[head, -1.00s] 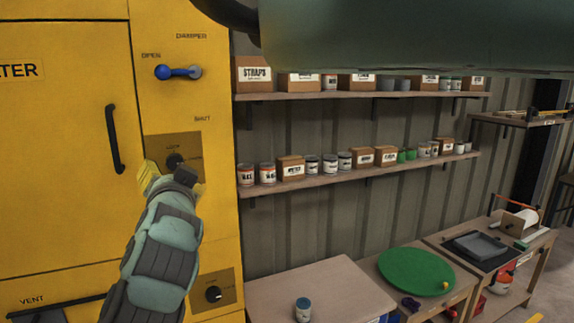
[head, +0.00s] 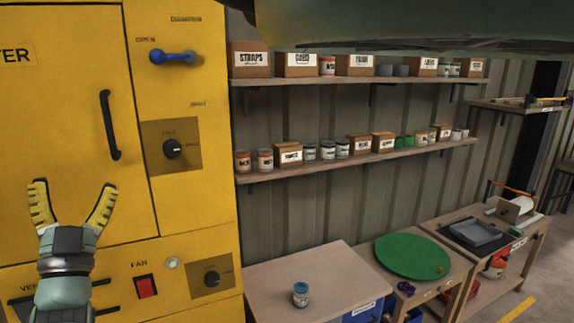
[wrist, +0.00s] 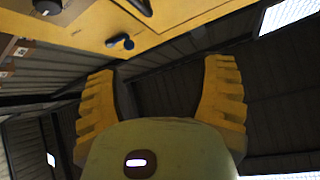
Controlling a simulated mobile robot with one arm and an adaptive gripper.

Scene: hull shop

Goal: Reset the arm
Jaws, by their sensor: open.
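My gripper (head: 72,206) is open and empty at the lower left of the head view, its yellow fingers spread and pointing up. It is in front of the yellow cabinet (head: 60,130), left of the dark knob (head: 173,149) on its square plate and below the black door handle (head: 108,125). In the wrist view my gripper (wrist: 160,100) also shows open, with nothing between the fingers.
A blue damper lever (head: 172,57), a red fan switch (head: 146,286) and a lower knob (head: 211,279) are on the cabinet. Shelves (head: 350,160) with boxes and cans line the wall. A workbench (head: 310,268) with a small jar (head: 300,294) stands right.

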